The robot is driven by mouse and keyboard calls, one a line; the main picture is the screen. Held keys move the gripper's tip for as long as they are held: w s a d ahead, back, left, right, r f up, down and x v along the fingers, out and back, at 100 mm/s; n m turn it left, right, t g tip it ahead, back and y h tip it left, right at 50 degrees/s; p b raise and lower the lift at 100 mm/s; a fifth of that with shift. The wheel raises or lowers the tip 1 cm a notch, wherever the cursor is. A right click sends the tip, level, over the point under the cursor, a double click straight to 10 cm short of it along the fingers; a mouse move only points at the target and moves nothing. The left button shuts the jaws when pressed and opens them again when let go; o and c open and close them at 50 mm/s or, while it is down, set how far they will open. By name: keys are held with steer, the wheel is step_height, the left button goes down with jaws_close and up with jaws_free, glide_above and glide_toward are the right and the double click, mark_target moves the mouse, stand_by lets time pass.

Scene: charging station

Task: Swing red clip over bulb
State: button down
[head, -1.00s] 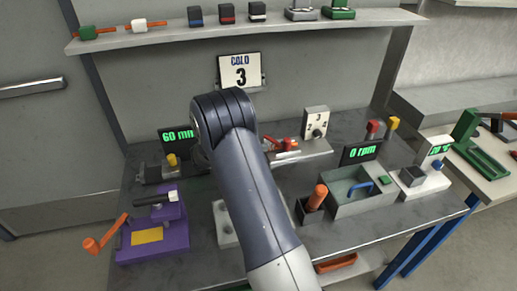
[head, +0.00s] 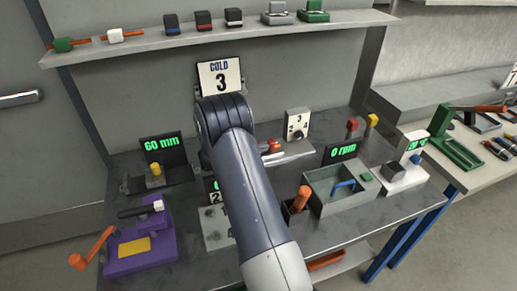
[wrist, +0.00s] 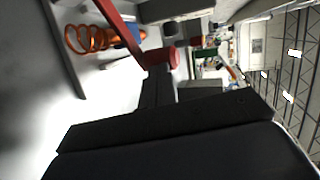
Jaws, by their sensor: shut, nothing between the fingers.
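A small red part (head: 272,147), which may be the red clip, sits on a grey ledge just right of my arm in the head view. In the wrist view a long red bar (wrist: 125,32) slants down to a red block right by my fingers (wrist: 158,88). I cannot tell whether the fingers touch it, or whether it is the same red part. My gripper is shut and empty. It is hidden behind my arm in the head view. I cannot make out the bulb in either view.
A purple fixture with an orange crank (head: 90,250) stands front left. A "60 mm" display (head: 162,148) is behind it. An orange handle (head: 300,198) and a grey basin (head: 330,205) lie right of my arm. The shelf (head: 220,36) runs above. An orange coil (wrist: 85,40) shows in the wrist view.

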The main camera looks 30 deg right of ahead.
steer(key=shift+d, duration=0.85)
steer(key=b+v, duration=0.1)
steer(key=v, duration=1)
steer(key=shift+d, duration=0.1)
